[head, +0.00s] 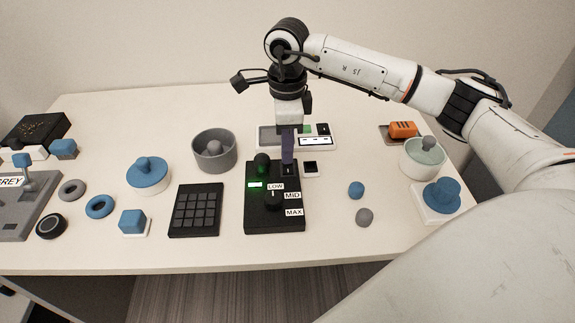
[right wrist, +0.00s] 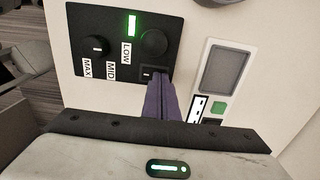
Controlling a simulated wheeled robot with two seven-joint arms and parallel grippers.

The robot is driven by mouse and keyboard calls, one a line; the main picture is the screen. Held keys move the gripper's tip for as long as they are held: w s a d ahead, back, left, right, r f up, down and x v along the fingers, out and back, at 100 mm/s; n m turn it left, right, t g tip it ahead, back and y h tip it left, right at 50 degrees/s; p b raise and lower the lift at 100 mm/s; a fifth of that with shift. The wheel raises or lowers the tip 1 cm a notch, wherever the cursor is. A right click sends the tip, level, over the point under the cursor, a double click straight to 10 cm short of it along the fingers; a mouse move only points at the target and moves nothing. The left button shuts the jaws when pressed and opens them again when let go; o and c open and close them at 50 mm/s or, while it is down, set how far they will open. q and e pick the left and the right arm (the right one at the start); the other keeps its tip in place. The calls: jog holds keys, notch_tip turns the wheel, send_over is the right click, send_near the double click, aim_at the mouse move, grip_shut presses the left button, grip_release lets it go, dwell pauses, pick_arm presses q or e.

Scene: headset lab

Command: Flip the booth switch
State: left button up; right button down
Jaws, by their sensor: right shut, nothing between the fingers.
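The black control box (head: 256,212) stands mid-table, with a lit green indicator (head: 255,185), a dial (head: 273,199) beside LOW, MID and MAX labels, and a round black knob (head: 262,161). The box also shows in the right wrist view (right wrist: 88,22), where a small black rocker switch (right wrist: 148,73) sits on its face. My right gripper (head: 288,170) points down at that switch, shut and empty. In the right wrist view its purple fingertips (right wrist: 161,76) are at the switch's edge and partly cover it; I cannot tell whether they touch. My left gripper is not in view.
A black keypad (head: 195,211) lies left of the box. A grey bowl (head: 214,153) and a white panel with a screen (head: 318,139) stand behind.

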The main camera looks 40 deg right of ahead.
jog(key=shift+f, duration=0.3)
jog(key=shift+r, duration=0.1)
jog(key=shift+r+p, duration=1)
jog(key=shift+r, duration=0.55)
notch_tip(320, 180, up, 4)
jog(key=shift+f+p, duration=0.1)
jog(key=shift+p, duration=1.15)
